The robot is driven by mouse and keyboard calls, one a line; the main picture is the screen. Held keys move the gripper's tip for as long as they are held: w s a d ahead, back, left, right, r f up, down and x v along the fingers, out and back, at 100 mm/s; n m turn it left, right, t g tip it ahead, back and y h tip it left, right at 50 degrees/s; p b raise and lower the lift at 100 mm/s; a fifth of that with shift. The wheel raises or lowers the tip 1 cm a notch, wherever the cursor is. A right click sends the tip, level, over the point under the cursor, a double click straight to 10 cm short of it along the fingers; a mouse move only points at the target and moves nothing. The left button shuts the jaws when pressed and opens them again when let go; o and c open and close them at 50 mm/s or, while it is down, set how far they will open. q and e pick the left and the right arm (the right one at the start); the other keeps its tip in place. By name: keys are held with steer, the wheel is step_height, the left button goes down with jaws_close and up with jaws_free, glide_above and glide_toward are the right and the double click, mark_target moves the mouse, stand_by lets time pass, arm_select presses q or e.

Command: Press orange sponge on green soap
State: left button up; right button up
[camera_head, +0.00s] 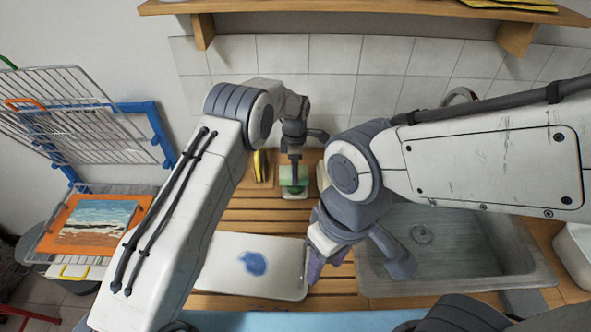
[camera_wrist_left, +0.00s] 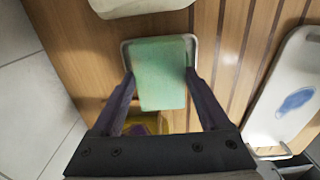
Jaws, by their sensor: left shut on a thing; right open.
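My left gripper (camera_head: 295,167) is at the back of the slatted wooden counter. In the left wrist view its fingers (camera_wrist_left: 161,82) are shut on the two sides of a pale green block (camera_wrist_left: 160,72). The block also shows in the head view (camera_head: 294,175). It is over a small white dish (camera_wrist_left: 127,48), whose rim shows around its far end. I cannot tell whether the block is the soap or whether another piece lies under it.
A yellow and black item (camera_head: 261,165) stands left of the dish. A white board with a blue stain (camera_head: 225,270) lies in front. The sink (camera_head: 455,255) is at right. A wire rack (camera_head: 75,115) and a painting (camera_head: 97,222) are at left.

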arm_select(q)
steer(key=shift+f, duration=0.1)
stand_by(0.3)
steer(key=shift+r+p, duration=2.05)
steer(key=shift+r, duration=1.55)
steer(key=shift+d, duration=0.1)
